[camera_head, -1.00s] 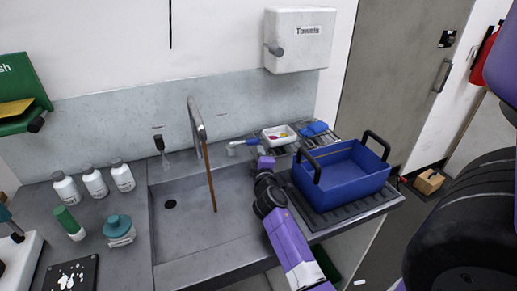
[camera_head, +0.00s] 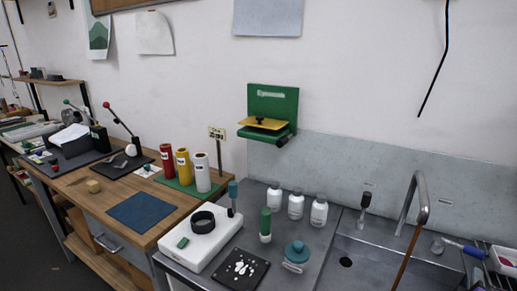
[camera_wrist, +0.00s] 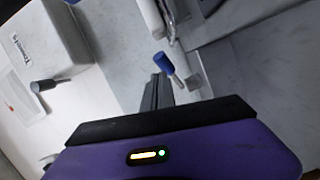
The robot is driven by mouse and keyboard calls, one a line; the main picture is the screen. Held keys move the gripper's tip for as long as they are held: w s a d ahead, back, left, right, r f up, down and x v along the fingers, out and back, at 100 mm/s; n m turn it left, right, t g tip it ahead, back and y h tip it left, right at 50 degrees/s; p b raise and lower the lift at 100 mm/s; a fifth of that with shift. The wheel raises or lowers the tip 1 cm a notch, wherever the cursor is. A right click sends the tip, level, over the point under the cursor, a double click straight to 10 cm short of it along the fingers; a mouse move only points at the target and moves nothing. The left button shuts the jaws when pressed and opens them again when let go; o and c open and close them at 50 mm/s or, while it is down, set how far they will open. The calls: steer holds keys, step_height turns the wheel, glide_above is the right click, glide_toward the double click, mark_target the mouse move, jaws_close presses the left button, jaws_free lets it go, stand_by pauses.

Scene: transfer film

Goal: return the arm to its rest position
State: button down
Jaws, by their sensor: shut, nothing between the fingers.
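My gripper (camera_wrist: 158,92) shows in the wrist view, with its purple body along the bottom edge and its dark fingers together, pointing up the picture. The fingers are shut with nothing held. A blue-handled tool (camera_wrist: 164,64) appears just beyond the fingertips; I cannot tell the distance. My gripper and arm are not clearly seen in the head view.
In the head view, the sink (camera_head: 372,262) with its tap (camera_head: 421,188) is at the right. White bottles (camera_head: 296,205) stand left of it. A wooden bench (camera_head: 133,186) is at the left. The wrist view shows the white towel dispenser (camera_wrist: 50,40) at upper left.

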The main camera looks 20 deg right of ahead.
steer(key=a+r+m+t+y, duration=0.2)
steer(key=a+t+y, duration=0.6)
steer(key=a, duration=2)
steer(key=s+a+y, duration=0.7)
steer(key=s+a, duration=1.1)
steer(key=a, duration=0.2)
steer(key=shift+s+a+r+m+g+y, duration=0.2)
steer(key=shift+r+m+g+y, duration=0.1)
steer(key=shift+r+m+y, duration=0.15)
